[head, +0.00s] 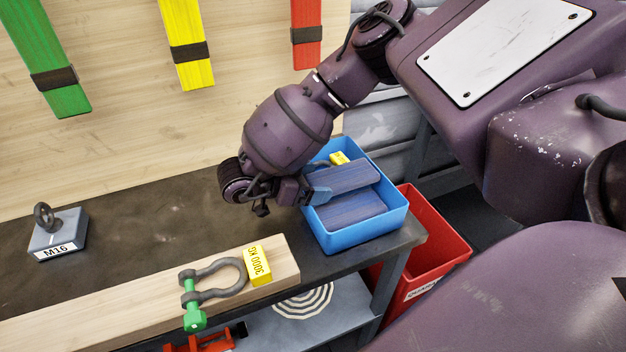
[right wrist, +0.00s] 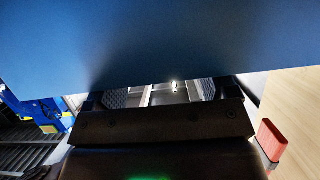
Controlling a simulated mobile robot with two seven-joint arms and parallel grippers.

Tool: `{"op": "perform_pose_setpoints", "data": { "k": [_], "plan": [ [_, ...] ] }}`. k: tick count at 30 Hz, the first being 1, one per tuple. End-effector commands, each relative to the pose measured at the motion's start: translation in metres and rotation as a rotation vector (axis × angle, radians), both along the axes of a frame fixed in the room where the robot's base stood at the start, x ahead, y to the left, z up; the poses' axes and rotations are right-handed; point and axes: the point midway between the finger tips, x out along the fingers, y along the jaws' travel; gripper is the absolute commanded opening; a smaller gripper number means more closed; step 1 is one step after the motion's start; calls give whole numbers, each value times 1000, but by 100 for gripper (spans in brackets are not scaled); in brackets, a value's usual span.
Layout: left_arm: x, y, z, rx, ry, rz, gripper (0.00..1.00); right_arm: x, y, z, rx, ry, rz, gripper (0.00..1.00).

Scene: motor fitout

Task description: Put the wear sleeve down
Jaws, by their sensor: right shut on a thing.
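A dark blue wear sleeve (head: 345,177) is in my right gripper (head: 308,190), whose jaws are shut on its left end. The sleeve is at the blue bin (head: 372,235), over or inside its opening; I cannot tell whether it touches the bin. A second blue sleeve (head: 350,209) lies in the bin in front of it. In the right wrist view a large blue surface (right wrist: 160,40), which looks like the held sleeve close up, fills the top and hides much of the scene. My left gripper is not in view.
A shackle (head: 215,290) with a yellow tag lies on a wooden plank (head: 120,310) at the front. A block marked M16 (head: 57,240) stands at the left. A red bin (head: 425,250) is beside the bench. The dark bench top (head: 150,225) is clear between.

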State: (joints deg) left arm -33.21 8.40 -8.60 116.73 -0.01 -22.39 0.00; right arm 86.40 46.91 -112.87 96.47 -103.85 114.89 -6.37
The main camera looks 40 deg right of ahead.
Motion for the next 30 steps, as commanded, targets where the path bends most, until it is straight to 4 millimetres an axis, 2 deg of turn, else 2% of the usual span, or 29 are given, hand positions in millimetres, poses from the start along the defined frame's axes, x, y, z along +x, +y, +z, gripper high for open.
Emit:
{"op": "perform_pose_setpoints", "data": {
  "k": [3,4,8,16,21,30],
  "plan": [
    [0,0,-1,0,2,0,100,-2,0,-5,3,5,1,54],
    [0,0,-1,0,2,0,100,-2,0,-6,3,6,2,81],
    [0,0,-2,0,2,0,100,-2,0,-7,5,7,1,100],
    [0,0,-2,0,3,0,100,-3,1,-8,7,11,3,100],
    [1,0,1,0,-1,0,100,-2,2,7,7,8,3,100],
    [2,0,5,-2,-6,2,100,11,55,31,3,3,6,100]
  ]
}}
